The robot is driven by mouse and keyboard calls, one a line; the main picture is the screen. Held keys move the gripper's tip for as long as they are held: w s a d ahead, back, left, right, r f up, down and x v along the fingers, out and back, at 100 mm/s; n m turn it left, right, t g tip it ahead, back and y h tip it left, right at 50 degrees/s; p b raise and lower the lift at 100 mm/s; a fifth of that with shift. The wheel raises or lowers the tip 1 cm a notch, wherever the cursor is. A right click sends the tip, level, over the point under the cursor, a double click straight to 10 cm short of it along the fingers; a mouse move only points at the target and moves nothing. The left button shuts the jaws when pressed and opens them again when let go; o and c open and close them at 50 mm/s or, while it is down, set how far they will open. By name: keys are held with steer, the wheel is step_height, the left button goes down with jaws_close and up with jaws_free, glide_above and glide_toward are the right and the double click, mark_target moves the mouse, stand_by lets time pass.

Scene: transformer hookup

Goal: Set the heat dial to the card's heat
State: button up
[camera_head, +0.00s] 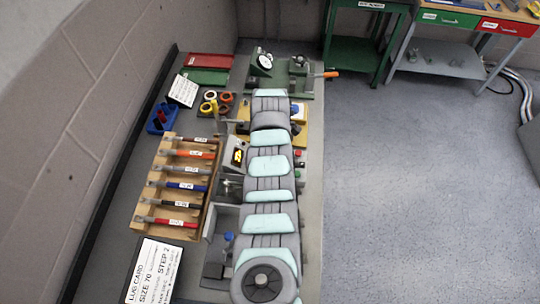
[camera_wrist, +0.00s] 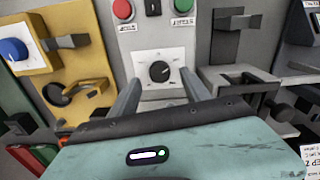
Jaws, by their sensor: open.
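The heat dial appears to be the round black knob (camera_wrist: 160,71) on a white scale plate (camera_wrist: 145,60) in the wrist view. Its pointer setting is too small to read. My gripper (camera_wrist: 161,80) is open, with one finger on each side of the knob in the picture. I cannot tell whether the fingers touch it. In the head view my arm hides the dial and the gripper. The white lug card (camera_head: 152,270) lies at the front left of the bench, reading "SIZE 70" and "STEP 2". Its smaller lines are not legible.
A red button (camera_wrist: 122,9) and a green button (camera_wrist: 183,4) sit just above the dial. A yellow unit with a blue knob (camera_wrist: 14,49) is to the left, and a grey bracket (camera_wrist: 237,75) to the right. A wooden rack (camera_head: 158,160) of labelled tools stands left of my arm.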

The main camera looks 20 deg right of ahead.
steer(key=shift+w+f, duration=0.1)
steer(key=shift+f, duration=1.35)
steer(key=shift+c, duration=0.2)
jaws_close()
